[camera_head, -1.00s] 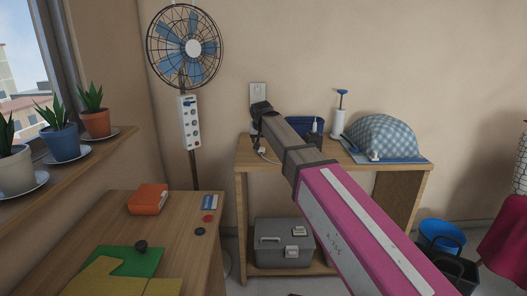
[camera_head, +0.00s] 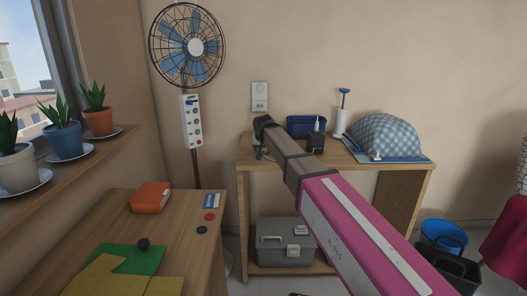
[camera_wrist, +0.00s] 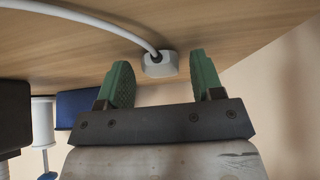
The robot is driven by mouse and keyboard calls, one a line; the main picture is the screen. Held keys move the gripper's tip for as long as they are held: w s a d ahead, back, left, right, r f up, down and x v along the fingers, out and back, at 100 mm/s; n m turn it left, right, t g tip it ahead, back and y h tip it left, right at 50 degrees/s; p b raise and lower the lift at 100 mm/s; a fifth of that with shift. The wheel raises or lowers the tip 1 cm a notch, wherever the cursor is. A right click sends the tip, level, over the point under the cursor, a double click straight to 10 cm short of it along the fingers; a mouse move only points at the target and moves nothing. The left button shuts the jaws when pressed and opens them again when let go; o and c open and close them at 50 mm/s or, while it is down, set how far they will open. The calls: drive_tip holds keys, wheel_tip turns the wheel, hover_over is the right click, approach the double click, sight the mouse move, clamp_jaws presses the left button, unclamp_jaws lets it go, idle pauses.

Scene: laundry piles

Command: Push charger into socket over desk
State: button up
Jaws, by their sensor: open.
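The charger (camera_wrist: 160,64) is a small white-grey block with a white cable (camera_wrist: 110,24). In the wrist view it lies against the wooden desk top (camera_wrist: 60,45), between the green fingertips of my gripper (camera_wrist: 159,62) and just beyond them. My gripper is open, with a gap showing on each side of the charger. In the head view my arm hides most of the charger and the fingers. The white socket plate (camera_head: 259,96) is on the wall above the desk (camera_head: 385,167), just above the end of my arm and clear of it.
On the desk stand a blue bin (camera_head: 300,125), a dark object (camera_head: 315,143), a white roll holder (camera_head: 340,122) and a checkered cover (camera_head: 388,137). A grey toolbox (camera_head: 284,240) sits below.

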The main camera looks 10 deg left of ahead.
sight(263, 150)
clamp_jaws()
drive_tip(key=shift+r, duration=3.55)
